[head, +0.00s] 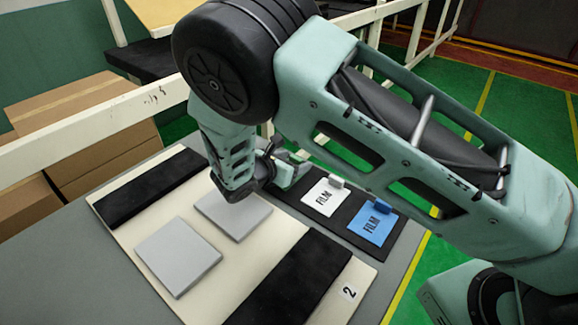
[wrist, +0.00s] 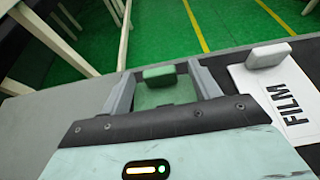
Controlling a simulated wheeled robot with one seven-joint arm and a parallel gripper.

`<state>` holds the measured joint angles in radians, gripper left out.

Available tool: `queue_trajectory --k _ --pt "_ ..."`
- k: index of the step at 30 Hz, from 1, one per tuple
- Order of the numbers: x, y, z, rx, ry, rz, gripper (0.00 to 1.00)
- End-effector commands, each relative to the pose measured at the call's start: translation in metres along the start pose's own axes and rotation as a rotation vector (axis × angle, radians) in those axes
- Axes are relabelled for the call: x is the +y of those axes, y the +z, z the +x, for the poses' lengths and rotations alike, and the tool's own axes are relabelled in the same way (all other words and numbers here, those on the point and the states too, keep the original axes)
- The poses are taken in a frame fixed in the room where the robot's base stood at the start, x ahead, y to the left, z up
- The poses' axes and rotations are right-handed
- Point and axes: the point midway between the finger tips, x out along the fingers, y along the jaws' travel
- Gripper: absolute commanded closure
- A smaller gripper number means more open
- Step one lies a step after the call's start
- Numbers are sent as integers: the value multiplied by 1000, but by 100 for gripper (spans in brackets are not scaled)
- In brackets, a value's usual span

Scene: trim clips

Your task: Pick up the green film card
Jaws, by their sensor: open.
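The green film card (wrist: 165,97) shows in the wrist view, with a green block-like tab (wrist: 160,73) at its far edge. My gripper (wrist: 161,88) is open, with one grey finger on each side of the card and tab. I cannot tell whether the fingers touch it. In the head view my gripper (head: 290,170) is low over the far left end of the black strip, and my arm hides most or all of the green card there.
A white FILM card (head: 325,197) lies right of my gripper, then a blue FILM card (head: 373,223), both with grey or blue tabs. A cream board (head: 140,212) with two grey squares lies in front. A white rail (head: 100,122) and cardboard boxes (head: 100,140) stand behind.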

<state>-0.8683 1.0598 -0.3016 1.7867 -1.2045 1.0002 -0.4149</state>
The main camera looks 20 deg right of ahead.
Motion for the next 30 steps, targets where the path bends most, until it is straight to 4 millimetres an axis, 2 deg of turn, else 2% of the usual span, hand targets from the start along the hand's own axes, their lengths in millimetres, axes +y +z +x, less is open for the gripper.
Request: queue_trajectory --k 3,8,13,23,26,30 --pt "0 0 7 0 0 0 38" --pt "0 -1 7 1 1 1 38" --pt "0 -1 7 1 1 0 85" --pt "0 2 5 1 1 1 86" --pt "1 11 1 2 2 4 86" --pt "1 34 -8 2 3 6 86"
